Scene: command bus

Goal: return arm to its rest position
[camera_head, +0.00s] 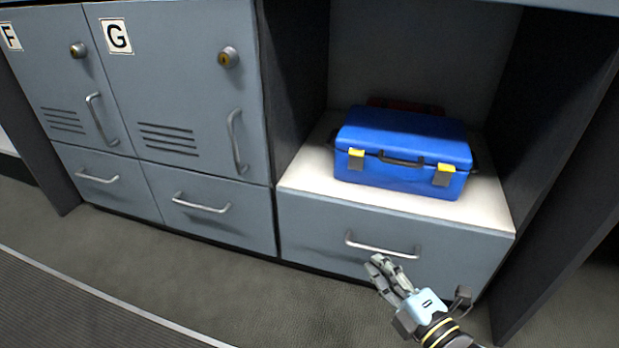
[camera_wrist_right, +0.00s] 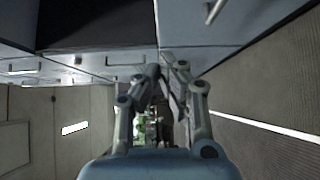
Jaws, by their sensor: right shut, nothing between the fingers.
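My right gripper (camera_head: 379,267) is in the lower right of the head view, in front of the drawer (camera_head: 310,235) under the open bay. Its fingertips show just below the drawer's bar handle (camera_head: 382,246); I cannot tell whether they touch it. In the right wrist view the fingers of my right gripper (camera_wrist_right: 164,70) are drawn together with nothing between them. My left gripper is not in view.
A blue case (camera_head: 400,150) with yellow latches sits on the white shelf (camera_head: 310,172) of the bay. Grey lockers F (camera_head: 60,60) and G (camera_head: 175,80) stand to the left above drawers. The floor (camera_head: 230,290) in front is clear.

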